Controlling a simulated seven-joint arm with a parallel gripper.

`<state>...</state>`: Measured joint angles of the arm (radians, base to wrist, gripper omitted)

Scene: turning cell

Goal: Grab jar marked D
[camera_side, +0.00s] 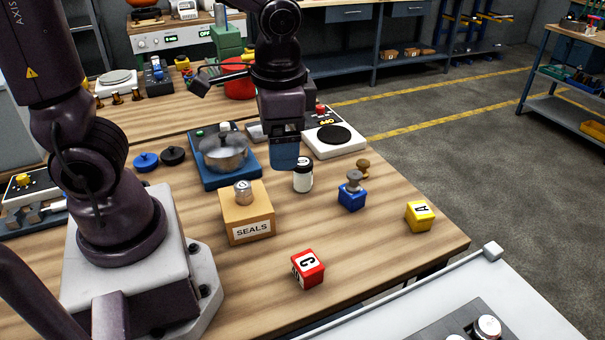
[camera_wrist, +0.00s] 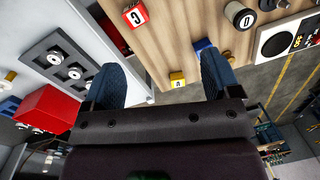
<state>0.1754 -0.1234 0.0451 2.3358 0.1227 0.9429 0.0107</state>
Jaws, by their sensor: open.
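A white jar with a black lid (camera_side: 303,180) stands upright on the wooden table in the side view. In the wrist view its round top with a letter D (camera_wrist: 244,19) shows near the upper edge, right of both fingers. My gripper (camera_side: 285,164) points down just left of the jar in the side picture; its height over the table is hard to tell there. In the wrist view my gripper (camera_wrist: 162,78) has its two blue fingers wide apart with nothing between them. The jar is outside the jaws.
A cardboard SEALS box (camera_side: 247,216) bears a small jar. A pot (camera_side: 222,155) sits on a blue base, and a white scale (camera_side: 334,140) stands behind the jar. A blue block (camera_side: 351,197), red C cube (camera_side: 308,270) and yellow A cube (camera_side: 420,217) are nearby.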

